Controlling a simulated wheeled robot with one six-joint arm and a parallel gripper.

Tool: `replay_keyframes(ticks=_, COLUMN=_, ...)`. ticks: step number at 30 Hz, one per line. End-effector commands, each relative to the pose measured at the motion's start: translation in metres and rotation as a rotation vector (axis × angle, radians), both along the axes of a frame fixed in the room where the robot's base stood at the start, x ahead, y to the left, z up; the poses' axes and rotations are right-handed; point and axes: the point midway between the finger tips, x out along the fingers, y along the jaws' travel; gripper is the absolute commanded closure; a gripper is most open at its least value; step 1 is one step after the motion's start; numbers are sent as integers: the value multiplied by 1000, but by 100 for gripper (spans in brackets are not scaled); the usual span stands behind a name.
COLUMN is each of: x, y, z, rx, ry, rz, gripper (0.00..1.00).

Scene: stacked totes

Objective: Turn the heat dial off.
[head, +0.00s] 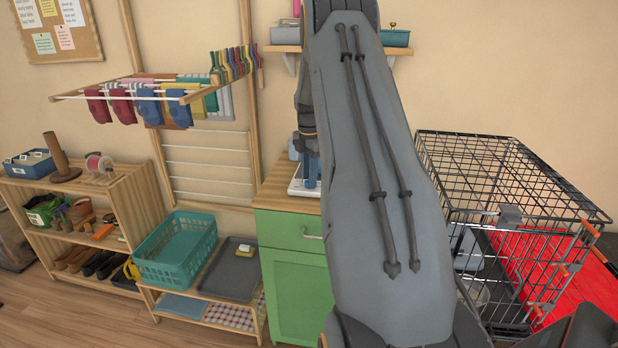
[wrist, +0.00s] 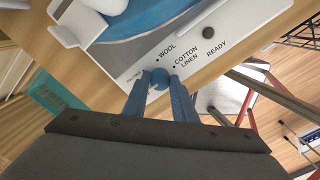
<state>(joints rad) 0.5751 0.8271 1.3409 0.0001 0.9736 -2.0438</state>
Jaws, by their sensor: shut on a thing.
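The heat dial (wrist: 160,77) is a small round blue knob on the white panel (wrist: 222,22) of an iron station, in the wrist view. The panel reads "WOOL", "COTTON LINEN" and "READY", and another label at the left is partly hidden by a finger. My gripper (wrist: 161,84) has its two blue fingers on either side of the dial and is shut on it. The dial's pointer cannot be made out. In the head view the white station (head: 296,188) stands on the green cabinet, mostly hidden behind my arm.
The green cabinet (head: 292,240) has a wooden top. A wire cage (head: 510,150) stands to the right. A drying rack (head: 130,97) and a wall shelf (head: 283,48) are on the wall. A teal basket (head: 175,250) and grey tray (head: 228,270) sit on a low shelf at left.

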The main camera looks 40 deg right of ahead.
Motion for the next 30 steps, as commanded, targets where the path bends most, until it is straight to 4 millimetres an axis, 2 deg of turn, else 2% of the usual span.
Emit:
replay_keyframes(ticks=18, x=-1, y=-1, z=0, rx=0, ry=2, rz=39, gripper=98)
replay_keyframes(ticks=19, x=-1, y=-1, z=0, rx=0, ry=2, rz=39, gripper=70)
replay_keyframes(ticks=21, x=-1, y=0, z=0, rx=0, ry=2, rz=39, gripper=58)
replay_keyframes(ticks=30, x=0, y=1, z=1, rx=0, ry=0, rz=40, gripper=56)
